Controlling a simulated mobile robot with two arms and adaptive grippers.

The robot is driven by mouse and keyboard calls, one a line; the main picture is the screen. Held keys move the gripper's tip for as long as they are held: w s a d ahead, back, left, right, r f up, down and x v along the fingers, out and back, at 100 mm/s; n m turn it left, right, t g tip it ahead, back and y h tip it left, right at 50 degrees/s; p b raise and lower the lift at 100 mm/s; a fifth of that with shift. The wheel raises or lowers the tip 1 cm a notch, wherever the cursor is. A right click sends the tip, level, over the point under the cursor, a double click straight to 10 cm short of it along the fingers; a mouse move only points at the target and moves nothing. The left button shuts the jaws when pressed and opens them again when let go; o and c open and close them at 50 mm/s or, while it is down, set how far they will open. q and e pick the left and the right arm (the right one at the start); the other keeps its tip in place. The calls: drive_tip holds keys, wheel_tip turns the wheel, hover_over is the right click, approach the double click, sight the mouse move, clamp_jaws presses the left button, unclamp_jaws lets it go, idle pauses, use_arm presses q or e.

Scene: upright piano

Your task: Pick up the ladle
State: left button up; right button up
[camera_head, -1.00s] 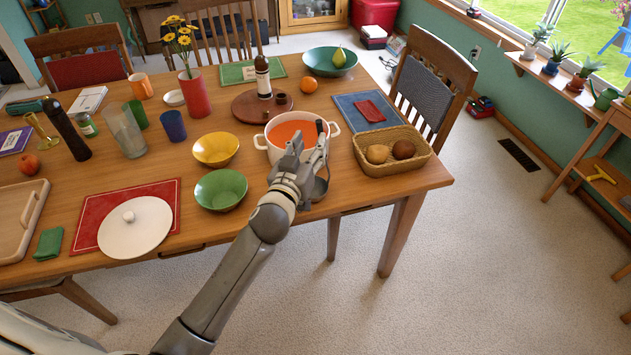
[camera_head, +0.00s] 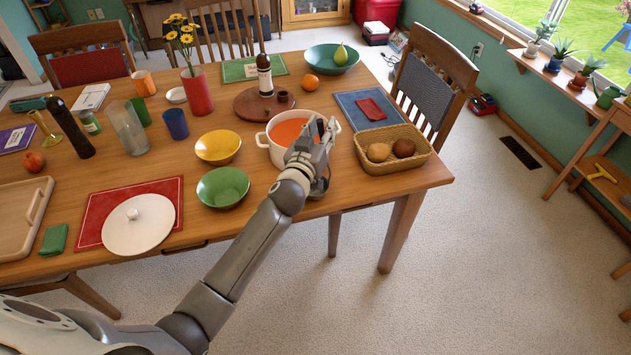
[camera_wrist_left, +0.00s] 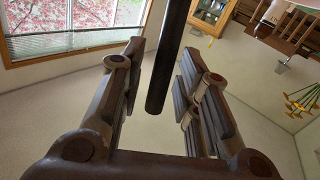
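My left gripper (camera_head: 322,128) is over the right side of the white pot of orange soup (camera_head: 281,131). In the left wrist view its two fingers (camera_wrist_left: 160,85) are apart. A dark rod, which looks like the ladle's handle (camera_wrist_left: 168,55), reaches down between them from the top. A gap shows between the rod and the left finger; contact with the right finger cannot be told. In the head view a rounded metal piece, apparently the ladle's bowl (camera_head: 320,188), shows below my gripper at the table's front edge. The arm hides most of the ladle. My right gripper is out of view.
A wicker basket (camera_head: 424,158) with brown round items stands right of the gripper. A green bowl (camera_head: 223,187) and a yellow bowl (camera_head: 218,147) stand to the left. A bottle stands on a round wooden board (camera_head: 249,107) behind the pot. Open floor lies in front of the table.

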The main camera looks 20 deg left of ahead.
use_arm(q)
clamp_jaws()
drive_tip(key=shift+r, duration=0.15)
